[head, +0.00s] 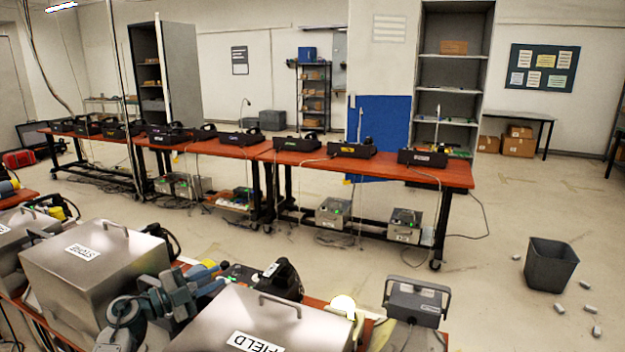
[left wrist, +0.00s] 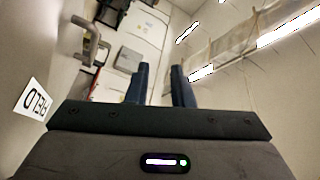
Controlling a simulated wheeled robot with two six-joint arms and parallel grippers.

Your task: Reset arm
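My left arm comes in from the lower left in the head view. Its gripper (head: 215,277) is between the metal box marked STORE (head: 60,275) and the metal box marked FIELD (head: 215,325). In the left wrist view the two dark blue fingers (left wrist: 159,85) stand apart with nothing visible between them. The FIELD label (left wrist: 32,104) and a box handle (left wrist: 92,42) show at the left of that view. A black handset (head: 278,280) lies just beyond the gripper. My right gripper is not in view.
A grey handled device (head: 415,302) stands right of the FIELD box. A long red-brown table (head: 455,175) with several black phone units runs across the room. A dark bin (head: 551,265) stands on the right floor with several small grey pieces around it. Open floor lies between.

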